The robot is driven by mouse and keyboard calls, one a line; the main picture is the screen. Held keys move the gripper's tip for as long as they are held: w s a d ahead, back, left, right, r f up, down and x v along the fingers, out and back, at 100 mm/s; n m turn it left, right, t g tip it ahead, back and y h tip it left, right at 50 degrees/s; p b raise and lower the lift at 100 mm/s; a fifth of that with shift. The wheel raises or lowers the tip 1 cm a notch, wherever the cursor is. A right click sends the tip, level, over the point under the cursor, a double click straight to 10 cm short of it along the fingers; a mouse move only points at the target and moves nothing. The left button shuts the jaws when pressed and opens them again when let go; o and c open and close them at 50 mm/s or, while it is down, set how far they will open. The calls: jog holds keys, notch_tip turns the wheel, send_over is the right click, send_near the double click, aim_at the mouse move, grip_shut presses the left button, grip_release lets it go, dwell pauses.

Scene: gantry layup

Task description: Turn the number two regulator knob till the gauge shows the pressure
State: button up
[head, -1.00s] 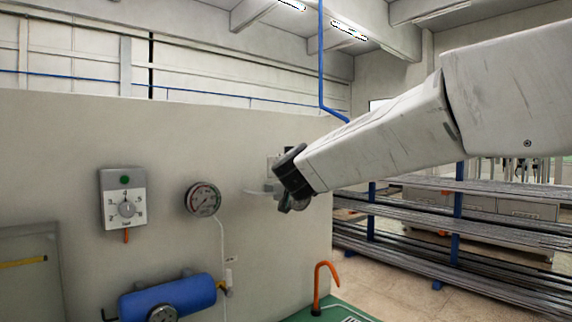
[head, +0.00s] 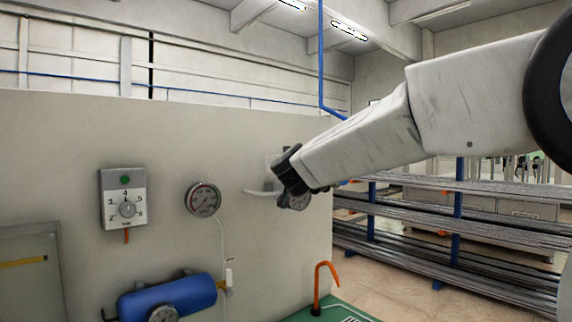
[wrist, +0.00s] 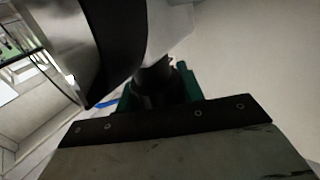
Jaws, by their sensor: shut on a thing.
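My gripper (head: 288,172) is at the wall panel's right part, mostly hidden behind my own wrist in the head view. In the wrist view my gripper (wrist: 155,92) is closed around a dark round knob (wrist: 154,78), with green parts beside it. Which number the knob bears cannot be read. A round gauge (head: 203,199) with a white face and a red arc is on the wall left of my gripper. Its needle is too small to read surely. Another round face (head: 298,201) shows partly just below my wrist.
A grey box (head: 124,198) with a green button and a numbered dial hangs on the wall at left. Below are a blue tank (head: 167,297) and an orange hooked pipe (head: 324,285) over a green surface. Racks of long bars (head: 450,215) stand at right.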

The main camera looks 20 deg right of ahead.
jog(key=shift+m+h, duration=0.3)
jog(key=shift+h, duration=0.1)
jog(key=m+g+h, duration=0.1)
jog(key=h, duration=0.1)
jog(key=m+g+h, duration=0.1)
jog(key=m+h, duration=0.1)
jog(key=h, duration=0.1)
jog(key=m+g+h, duration=0.2)
jog(key=shift+s+d, duration=0.25)
jog(key=shift+d, duration=0.15)
jog(key=shift+s+d+m+g+h, duration=0.1)
jog(key=shift+m+g+h, duration=0.75)
jog(key=shift+g, duration=0.15)
jog(key=shift+s+d+m+g+h, duration=0.1)
jog(key=shift+s+m+g+h, duration=0.05)
jog(key=shift+m+g+h, duration=0.75)
jog(key=shift+s+d+m+g+h, duration=0.1)
jog(key=shift+m+g+h, duration=0.6)
jog(key=shift+g, duration=0.4)
jog(key=shift+m+g, duration=0.25)
jog(key=shift+g, duration=0.05)
jog(key=o, duration=1)
jog(key=shift+r, duration=0.15)
